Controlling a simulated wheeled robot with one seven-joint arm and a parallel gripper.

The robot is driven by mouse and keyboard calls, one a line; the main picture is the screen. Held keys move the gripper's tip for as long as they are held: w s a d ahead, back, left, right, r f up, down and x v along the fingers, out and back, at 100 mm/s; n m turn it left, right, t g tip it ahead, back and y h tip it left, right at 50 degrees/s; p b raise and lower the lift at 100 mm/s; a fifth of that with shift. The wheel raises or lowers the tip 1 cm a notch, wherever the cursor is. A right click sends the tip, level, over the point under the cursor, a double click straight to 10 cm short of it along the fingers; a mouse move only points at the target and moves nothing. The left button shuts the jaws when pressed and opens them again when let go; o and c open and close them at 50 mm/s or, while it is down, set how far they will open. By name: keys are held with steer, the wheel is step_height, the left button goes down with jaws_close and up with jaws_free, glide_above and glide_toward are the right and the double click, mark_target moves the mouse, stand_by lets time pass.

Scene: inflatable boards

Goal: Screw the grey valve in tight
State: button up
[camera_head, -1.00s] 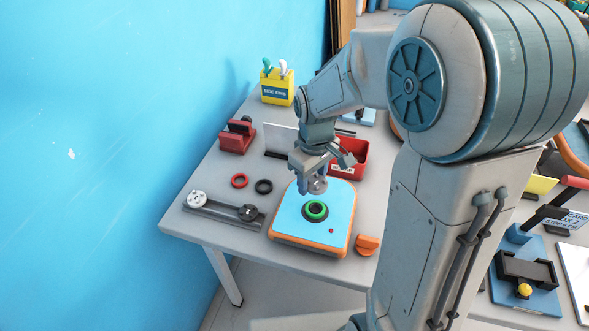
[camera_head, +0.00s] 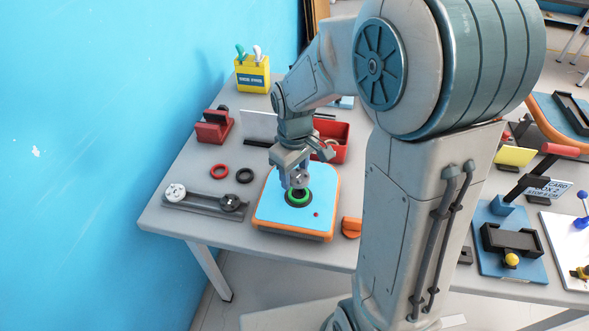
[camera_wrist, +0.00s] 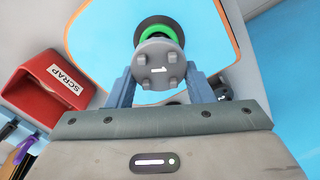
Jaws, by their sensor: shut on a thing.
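The grey valve (camera_wrist: 159,69) is a round cap with knobs and a white mark, held between the two fingers of my gripper (camera_wrist: 160,85) in the wrist view. In the head view my gripper (camera_head: 297,184) is shut on the valve right at the green ring (camera_head: 299,198). The green ring, also in the wrist view (camera_wrist: 157,30), surrounds the dark port on the blue board (camera_head: 329,188) with orange edge. The valve covers part of the port. I cannot tell whether its thread is engaged.
Left of the board lie a red ring (camera_head: 220,171), a black ring (camera_head: 244,176) and a grey rack (camera_head: 203,203) holding a white and a dark valve. A red SCRAP bin (camera_head: 337,133) stands behind; an orange piece (camera_head: 351,227) lies to the right.

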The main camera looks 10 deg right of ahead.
mark_target(295, 184)
steer(key=shift+f+b, duration=0.6)
steer(key=shift+f, duration=0.6)
steer(key=shift+f+b, duration=0.9)
steer(key=shift+f, duration=0.15)
stand_by(0.4)
steer(key=o, duration=1)
steer(key=shift+r, duration=0.1)
step_height(295, 184, up, 14)
steer(key=shift+f, duration=0.15)
